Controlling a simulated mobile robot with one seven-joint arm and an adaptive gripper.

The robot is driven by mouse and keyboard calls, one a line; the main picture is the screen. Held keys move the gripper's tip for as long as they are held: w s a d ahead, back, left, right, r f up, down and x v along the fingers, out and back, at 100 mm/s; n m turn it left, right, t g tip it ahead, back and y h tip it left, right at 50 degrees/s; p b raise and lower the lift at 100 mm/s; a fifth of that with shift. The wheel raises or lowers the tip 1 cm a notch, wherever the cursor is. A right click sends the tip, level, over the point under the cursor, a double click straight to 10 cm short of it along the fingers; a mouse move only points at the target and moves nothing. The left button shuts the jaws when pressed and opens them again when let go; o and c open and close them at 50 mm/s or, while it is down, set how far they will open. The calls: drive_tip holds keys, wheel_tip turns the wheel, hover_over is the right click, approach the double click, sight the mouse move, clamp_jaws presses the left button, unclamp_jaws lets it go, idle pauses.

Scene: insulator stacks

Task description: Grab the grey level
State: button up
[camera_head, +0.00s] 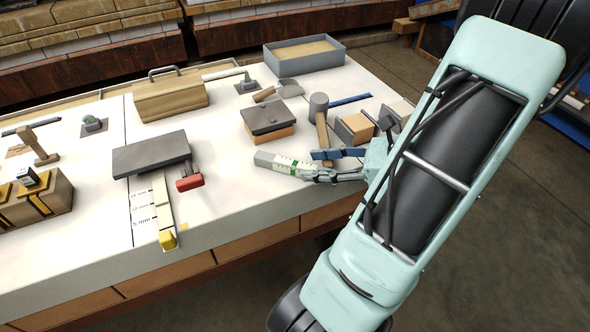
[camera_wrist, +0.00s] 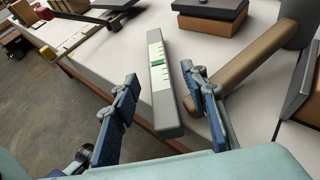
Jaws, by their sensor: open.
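The grey level (camera_head: 275,162) lies on the white worktop near its right front edge. It is a grey bar with a white scale and a green band. In the wrist view the level (camera_wrist: 170,108) lies lengthwise between my gripper's two fingers. My gripper (camera_head: 336,166) is open and has one finger on each side of the level's near part. In the wrist view my gripper (camera_wrist: 163,95) shows blue-padded fingers, with a gap to the level on the left and a smaller gap on the right. I cannot tell how high the fingertips are above the worktop.
A mallet (camera_head: 320,118) with a wooden handle lies close behind the level, right of my gripper in the wrist view. A brown box with a dark lid (camera_head: 268,120) stands behind the level. A small wooden block (camera_head: 353,128) is nearby. The worktop's front edge is close.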

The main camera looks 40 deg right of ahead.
sight(298, 164)
drive_tip(key=b+x, duration=0.2)
drive_tip(key=x, duration=0.3)
drive_tip(key=shift+w+a, duration=0.25)
drive_tip(key=shift+w, duration=0.1)
drive_tip(key=shift+r, duration=0.1)
clamp_jaws()
